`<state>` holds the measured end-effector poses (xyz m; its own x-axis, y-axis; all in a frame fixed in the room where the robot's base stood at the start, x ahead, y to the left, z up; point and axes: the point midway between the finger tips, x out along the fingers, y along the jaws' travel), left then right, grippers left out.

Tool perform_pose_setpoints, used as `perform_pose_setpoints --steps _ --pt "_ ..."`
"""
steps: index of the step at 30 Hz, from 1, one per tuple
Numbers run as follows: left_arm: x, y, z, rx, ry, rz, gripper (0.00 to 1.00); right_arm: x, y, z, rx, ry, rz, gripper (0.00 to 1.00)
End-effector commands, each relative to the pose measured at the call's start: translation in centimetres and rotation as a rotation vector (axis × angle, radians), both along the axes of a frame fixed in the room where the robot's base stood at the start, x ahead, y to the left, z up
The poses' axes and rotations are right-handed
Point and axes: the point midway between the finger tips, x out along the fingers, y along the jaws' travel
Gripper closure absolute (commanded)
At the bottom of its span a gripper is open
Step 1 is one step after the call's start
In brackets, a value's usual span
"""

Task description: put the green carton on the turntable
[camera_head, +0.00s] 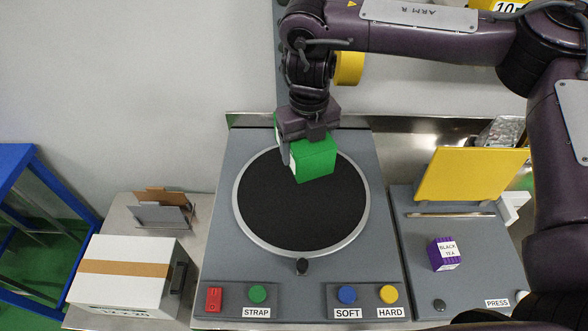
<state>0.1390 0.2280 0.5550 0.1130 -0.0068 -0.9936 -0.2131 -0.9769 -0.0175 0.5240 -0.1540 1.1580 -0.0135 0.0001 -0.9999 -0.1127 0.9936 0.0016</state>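The green carton (315,160) is at the back of the black turntable (290,215), with its lower part over the disc. I cannot tell whether it touches the disc or hangs just above it. My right gripper (303,146) comes down from above and is shut on the green carton, with one finger showing along its left side; the other finger is hidden. The turntable has a pale grey rim and its front half is bare. My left gripper is not in view.
Labelled buttons, STRAP (257,293), SOFT (347,294) and HARD (388,293), line the front panel. A purple black tea box (444,254) sits on the right press station below a yellow plate (470,174). A white taped box (122,273) stands at left.

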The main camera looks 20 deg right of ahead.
Motion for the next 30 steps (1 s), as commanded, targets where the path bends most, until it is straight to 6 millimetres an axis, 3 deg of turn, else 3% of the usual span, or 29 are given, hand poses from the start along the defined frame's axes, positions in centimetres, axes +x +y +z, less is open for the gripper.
perform_pose_setpoints --steps 5,10,14,17,21,25,30 --pt "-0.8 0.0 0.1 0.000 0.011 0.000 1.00 -0.2 0.0 -1.8 0.001 0.007 0.000 0.49" --pt "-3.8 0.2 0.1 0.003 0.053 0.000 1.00 -0.3 0.0 -5.8 0.002 0.009 -0.003 0.49" --pt "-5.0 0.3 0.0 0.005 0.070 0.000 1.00 -0.4 0.0 -8.9 0.002 0.008 -0.003 0.49" --pt "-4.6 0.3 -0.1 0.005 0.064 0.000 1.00 -0.4 0.1 -11.3 0.002 0.008 -0.003 0.49" --pt "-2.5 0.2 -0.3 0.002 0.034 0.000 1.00 -0.4 0.0 -14.3 0.002 0.007 -0.004 0.49" --pt "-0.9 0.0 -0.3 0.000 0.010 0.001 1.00 -0.3 0.0 -15.8 0.002 0.003 -0.003 0.49" --pt "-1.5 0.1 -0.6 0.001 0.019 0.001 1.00 -0.4 0.0 -17.3 0.001 0.004 -0.003 0.49"
